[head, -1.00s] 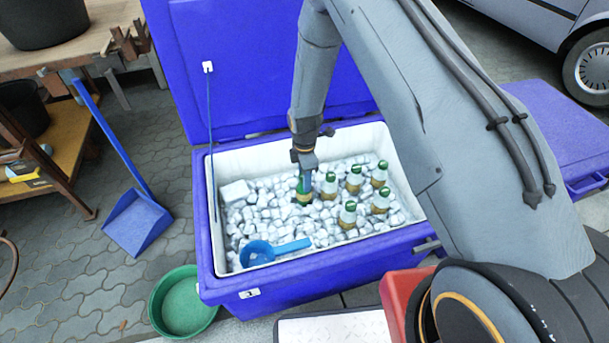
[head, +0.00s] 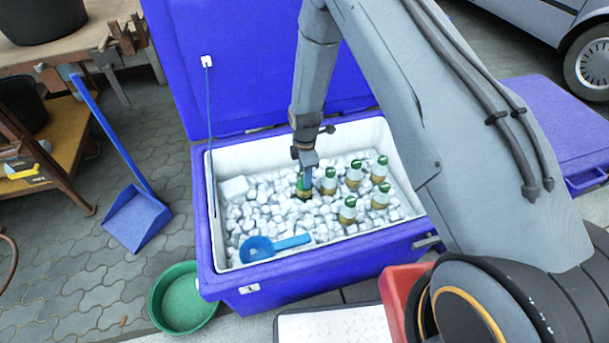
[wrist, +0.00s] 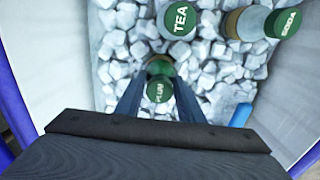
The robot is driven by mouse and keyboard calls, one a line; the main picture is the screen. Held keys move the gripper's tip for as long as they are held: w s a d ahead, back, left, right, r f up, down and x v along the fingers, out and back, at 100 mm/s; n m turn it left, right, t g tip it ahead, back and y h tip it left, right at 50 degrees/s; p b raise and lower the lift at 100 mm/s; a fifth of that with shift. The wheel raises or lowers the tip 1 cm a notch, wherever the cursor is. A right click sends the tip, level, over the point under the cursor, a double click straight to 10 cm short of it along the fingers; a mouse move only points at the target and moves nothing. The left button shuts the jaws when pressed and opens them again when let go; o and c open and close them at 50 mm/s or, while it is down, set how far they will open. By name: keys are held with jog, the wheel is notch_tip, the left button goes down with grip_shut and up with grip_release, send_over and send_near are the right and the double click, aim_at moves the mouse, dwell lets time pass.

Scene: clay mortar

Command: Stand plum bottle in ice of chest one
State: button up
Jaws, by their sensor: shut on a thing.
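The plum bottle (wrist: 159,88) has a green cap lettered PLUM and is between my gripper's fingers. My gripper (head: 305,176) points down into the open blue chest (head: 318,287) and is shut on this bottle. In the head view the plum bottle (head: 303,191) is upright, with its lower part down among the ice (head: 270,215); its base is hidden. Several other green-capped bottles stand in the ice to its right. In the wrist view these include a tea bottle (wrist: 180,20) and a soda bottle (wrist: 283,23).
A blue scoop (head: 275,247) lies on the ice at the chest's front left. The raised lid (head: 265,70) stands behind. A green tub (head: 183,300) and blue dustpan (head: 138,218) are on the paving at left. A second blue chest (head: 560,130), closed, is at right.

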jog(key=shift+f, duration=0.5)
jog(key=o, duration=1.6)
jog(key=shift+r+p, duration=7.4)
jog(key=shift+r, duration=6.1)
